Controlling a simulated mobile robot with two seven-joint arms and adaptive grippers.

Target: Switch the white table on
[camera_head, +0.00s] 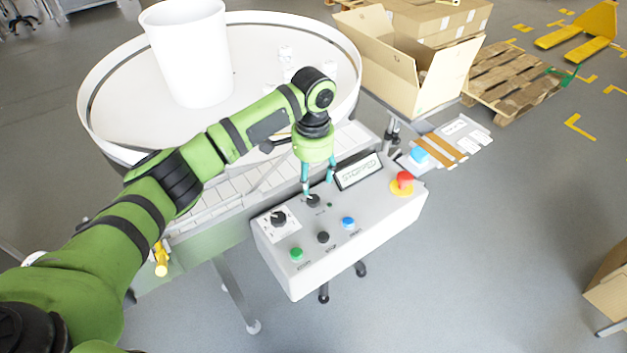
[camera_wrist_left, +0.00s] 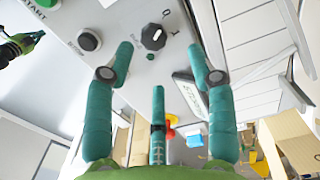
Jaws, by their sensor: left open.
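The white round table (camera_head: 120,112) has a raised rim and fills the upper left of the head view. Its grey control box (camera_head: 350,235) carries a black rotary switch (camera_head: 314,200) near the back edge. In the left wrist view this switch (camera_wrist_left: 153,37) has a white mark and sits by the labels 0 and 1. My left gripper (camera_head: 318,186) points down just above the switch. Its teal fingers are open and empty, with the switch between the tips in the wrist view; contact cannot be told. My right gripper seems to show small at the wrist view's left edge (camera_wrist_left: 20,46).
The box also has another black knob (camera_head: 278,218), a green button (camera_head: 296,254), a black button (camera_head: 323,237), a blue button (camera_head: 348,223) and a red emergency stop (camera_head: 404,180). A label plate (camera_head: 358,172) stands right of the gripper. A white bucket (camera_head: 190,55) stands on the table.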

